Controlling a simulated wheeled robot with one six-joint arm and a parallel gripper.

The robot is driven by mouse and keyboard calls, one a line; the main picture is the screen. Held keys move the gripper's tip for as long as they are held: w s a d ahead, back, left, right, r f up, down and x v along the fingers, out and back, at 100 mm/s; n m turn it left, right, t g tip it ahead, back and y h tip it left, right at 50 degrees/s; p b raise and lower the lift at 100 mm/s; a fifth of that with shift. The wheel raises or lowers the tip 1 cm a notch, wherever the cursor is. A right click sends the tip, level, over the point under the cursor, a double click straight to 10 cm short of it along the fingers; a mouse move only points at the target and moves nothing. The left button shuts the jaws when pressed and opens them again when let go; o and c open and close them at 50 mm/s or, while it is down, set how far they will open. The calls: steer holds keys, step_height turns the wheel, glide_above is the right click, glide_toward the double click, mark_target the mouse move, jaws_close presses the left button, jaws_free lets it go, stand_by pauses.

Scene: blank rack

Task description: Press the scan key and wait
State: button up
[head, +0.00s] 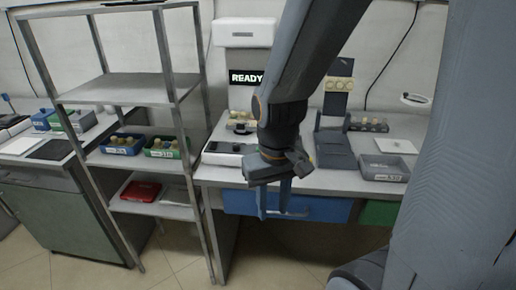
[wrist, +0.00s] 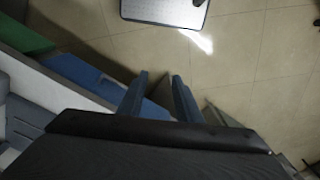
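I cannot tell which part, if any, is the scan key. My gripper (head: 275,208) points down in front of the bench's front edge, before the blue drawer. In the wrist view my gripper (wrist: 160,82) has its two blue-grey fingers apart with nothing between them. My arm hides part of the bench behind it.
A metal rack (head: 133,88) stands at the left, holding a blue bin (head: 122,144), a green bin (head: 166,147) and a red item (head: 141,191). The bench has a blue drawer (head: 240,203) and a grey tray (head: 385,168).

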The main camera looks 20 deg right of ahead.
jaws_close()
stand_by(1.9)
